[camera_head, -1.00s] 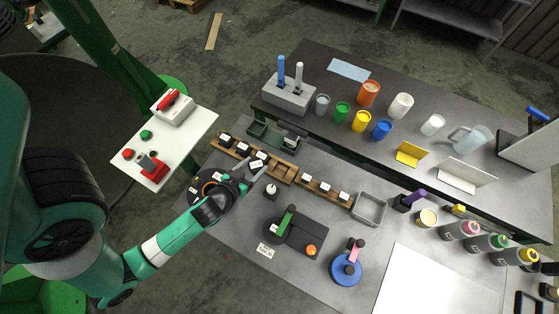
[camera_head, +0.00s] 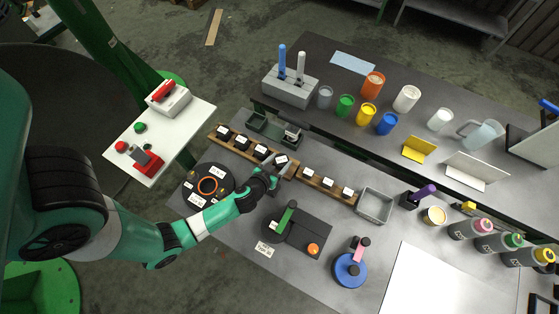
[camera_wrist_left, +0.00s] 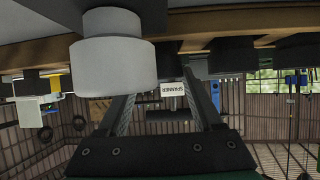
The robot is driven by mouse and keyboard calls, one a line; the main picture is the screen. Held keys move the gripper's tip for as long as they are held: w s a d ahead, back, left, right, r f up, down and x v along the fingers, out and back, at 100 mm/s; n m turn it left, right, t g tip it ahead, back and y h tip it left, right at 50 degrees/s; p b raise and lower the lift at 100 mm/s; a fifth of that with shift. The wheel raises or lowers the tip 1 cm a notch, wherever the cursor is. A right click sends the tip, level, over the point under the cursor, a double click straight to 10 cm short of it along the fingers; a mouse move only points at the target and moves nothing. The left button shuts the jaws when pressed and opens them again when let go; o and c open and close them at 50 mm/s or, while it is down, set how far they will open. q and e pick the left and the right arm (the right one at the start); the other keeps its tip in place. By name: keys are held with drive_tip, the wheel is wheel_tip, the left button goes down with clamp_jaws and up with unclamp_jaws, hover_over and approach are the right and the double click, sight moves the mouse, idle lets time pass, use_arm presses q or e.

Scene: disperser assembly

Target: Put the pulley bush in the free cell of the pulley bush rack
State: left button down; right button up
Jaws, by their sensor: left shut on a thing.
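The wooden pulley bush rack (camera_head: 292,171) runs diagonally across the grey table. Dark bushes with white labels stand in it, such as one bush (camera_head: 241,142) in the left group and another bush (camera_head: 327,183) in the right group. My left gripper (camera_head: 277,167) is shut on a dark pulley bush (camera_head: 281,160) with a white label on top. It holds the bush at the gap between the two groups; the gripper partly hides this gap. I cannot tell whether the bush touches the rack. In the left wrist view, the fingers (camera_wrist_left: 168,105) show with a label reading SPANNER (camera_wrist_left: 175,89) between them. My right gripper is not in view.
A dark round fixture with an orange ring (camera_head: 208,186) lies left of my gripper. A black plate with a green-handled device (camera_head: 290,220) is in front. A grey tray (camera_head: 376,205) sits at the rack's right end; a green tray (camera_head: 262,124) stands behind the rack.

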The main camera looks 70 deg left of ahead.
use_arm(q)
drive_tip(key=shift+w+r, duration=0.1)
drive_tip(key=shift+r, duration=0.05)
drive_tip(key=shift+c, duration=0.2)
unclamp_jaws()
drive_tip(key=v, duration=1.1)
drive_tip(key=shift+s+d+r, duration=0.2)
drive_tip(key=shift+s+d, duration=0.1)
drive_tip(key=shift+s, duration=0.15)
